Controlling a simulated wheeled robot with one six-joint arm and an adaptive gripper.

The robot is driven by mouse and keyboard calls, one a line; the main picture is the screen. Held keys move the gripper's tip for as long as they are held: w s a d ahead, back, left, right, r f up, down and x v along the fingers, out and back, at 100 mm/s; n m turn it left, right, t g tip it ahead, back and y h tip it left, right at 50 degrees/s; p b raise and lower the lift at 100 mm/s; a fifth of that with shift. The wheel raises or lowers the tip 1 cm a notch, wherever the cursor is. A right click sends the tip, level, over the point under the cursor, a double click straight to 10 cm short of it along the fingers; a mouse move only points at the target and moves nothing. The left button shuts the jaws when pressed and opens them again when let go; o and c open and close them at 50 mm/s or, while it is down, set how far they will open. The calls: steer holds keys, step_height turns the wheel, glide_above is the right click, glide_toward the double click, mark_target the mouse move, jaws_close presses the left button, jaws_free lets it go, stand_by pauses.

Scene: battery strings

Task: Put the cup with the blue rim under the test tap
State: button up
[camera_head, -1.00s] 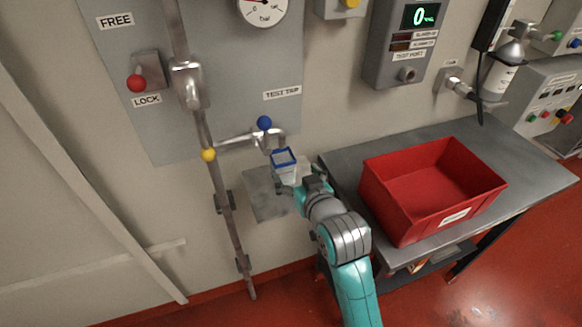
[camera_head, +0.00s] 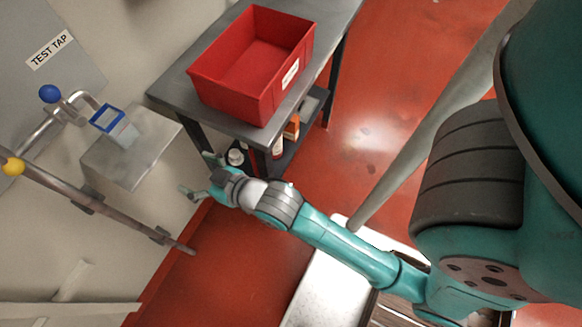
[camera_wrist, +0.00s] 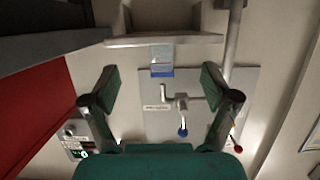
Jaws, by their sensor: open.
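The cup with the blue rim (camera_head: 114,124) stands on a small grey shelf (camera_head: 125,165) fixed to the wall. The tap spout (camera_head: 90,100) with its blue knob (camera_head: 49,94) reaches over to the cup, beside the sign reading TEST TAP (camera_head: 50,50). My gripper (camera_head: 192,188) is open and empty, out in front of the shelf and apart from the cup. In the wrist view the cup (camera_wrist: 161,60) shows beyond and between the open fingers (camera_wrist: 160,88), and the blue tap knob (camera_wrist: 183,132) shows there too.
A red crate (camera_head: 225,98) stands on the grey table (camera_head: 180,85) beside the shelf. Bottles and an orange box (camera_head: 292,127) are on the table's lower shelf. A pipe with a yellow knob (camera_head: 13,166) runs down the wall. Red floor lies open in front.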

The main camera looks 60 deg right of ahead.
steer(key=s+f, duration=0.1)
steer(key=s, duration=2.8)
steer(key=shift+s, duration=0.35)
